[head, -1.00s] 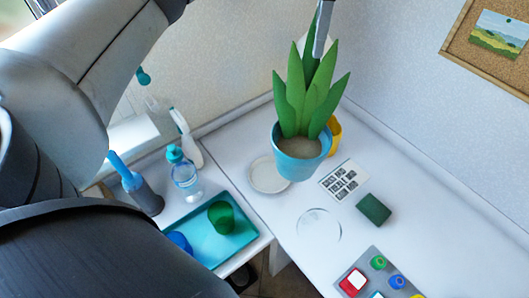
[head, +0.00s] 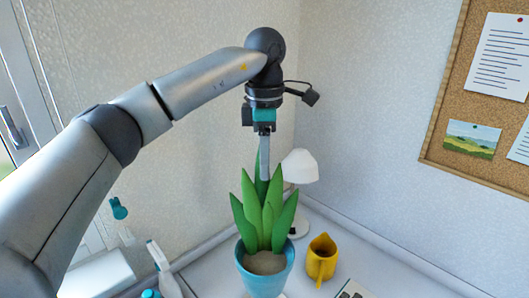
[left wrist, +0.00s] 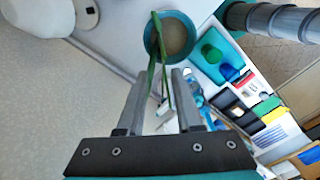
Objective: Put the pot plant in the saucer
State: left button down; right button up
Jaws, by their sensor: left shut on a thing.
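The pot plant (head: 265,274) has tall green leaves in a blue pot and hangs upright below my left gripper (head: 264,172) in the head view. The gripper points down, its fingers shut on the upper leaves. In the left wrist view the pot (left wrist: 172,38) lies beyond the fingertips, with leaves running back between the fingers of the left gripper (left wrist: 164,80). I cannot make out the saucer for sure now; the pot and the lower picture edge cover that area. My right gripper is not in view.
A yellow jug (head: 321,260) stands right of the pot. A white lamp (head: 299,167) stands behind the leaves near the wall corner. A spray bottle (head: 162,268) is at lower left. The left wrist view shows a teal tray (left wrist: 217,62) with cups.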

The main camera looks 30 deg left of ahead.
aim_at(264, 219)
pick_arm(q)
notch_tip(264, 219, down, 15)
jog(key=shift+w, duration=0.1)
dwell(0.5)
jog(key=shift+f, duration=0.1)
jog(key=c, duration=1)
grip_release()
jog(key=shift+f, duration=0.25)
jog(key=o, duration=0.4)
jog(key=shift+r, duration=0.1)
jog(key=shift+o, duration=0.2)
notch_tip(264, 219, up, 12)
jog(key=shift+r, duration=0.15)
